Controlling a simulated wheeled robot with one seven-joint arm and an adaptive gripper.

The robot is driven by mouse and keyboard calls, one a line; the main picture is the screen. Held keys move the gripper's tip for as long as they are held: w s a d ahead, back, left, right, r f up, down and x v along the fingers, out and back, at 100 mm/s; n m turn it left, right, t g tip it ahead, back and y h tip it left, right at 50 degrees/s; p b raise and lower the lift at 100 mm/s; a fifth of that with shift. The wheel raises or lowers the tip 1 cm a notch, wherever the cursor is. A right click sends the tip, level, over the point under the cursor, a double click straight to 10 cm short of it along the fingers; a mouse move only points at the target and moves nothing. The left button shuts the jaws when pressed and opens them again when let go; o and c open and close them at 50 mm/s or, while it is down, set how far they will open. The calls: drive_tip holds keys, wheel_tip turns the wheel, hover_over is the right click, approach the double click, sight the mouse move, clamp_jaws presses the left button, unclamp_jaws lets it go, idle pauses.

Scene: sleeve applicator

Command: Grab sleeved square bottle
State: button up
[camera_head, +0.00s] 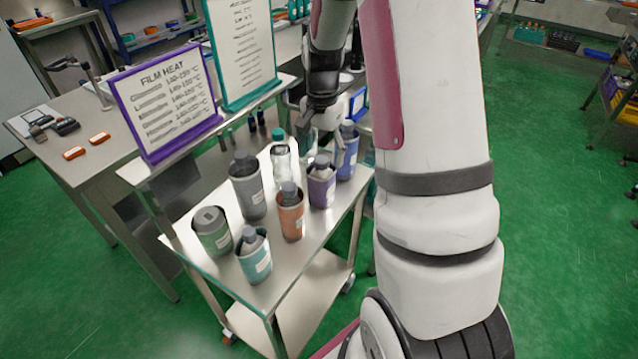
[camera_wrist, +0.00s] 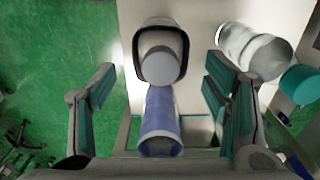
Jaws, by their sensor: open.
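My gripper (camera_wrist: 160,110) is open, with its two teal-padded fingers apart. In the wrist view a rounded-square bottle with a grey cap (camera_wrist: 161,62) sits inside a dark-rimmed sleeve, centred beyond the fingers. A blue shape (camera_wrist: 161,122) lies below it between the fingers; I cannot tell if it is part of the same piece. In the head view my gripper (camera_head: 308,143) is low over the cart's far end, among the clear teal-capped bottle (camera_head: 281,163), the purple-sleeved bottle (camera_head: 321,187) and the blue-sleeved bottle (camera_head: 347,158). My arm partly hides this area.
The cart top (camera_head: 205,267) also carries grey (camera_head: 248,192), orange (camera_head: 291,218), dark green (camera_head: 213,234) and teal (camera_head: 255,261) sleeved items. The clear bottle (camera_wrist: 255,52) is close on the right in the wrist view. Two upright signs, one purple-framed (camera_head: 165,105), stand behind the cart.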

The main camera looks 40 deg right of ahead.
sight(321, 175)
drive_tip(key=shift+f+p, duration=0.35)
drive_tip(key=shift+f, duration=3.55)
drive_tip(key=c, duration=1.5)
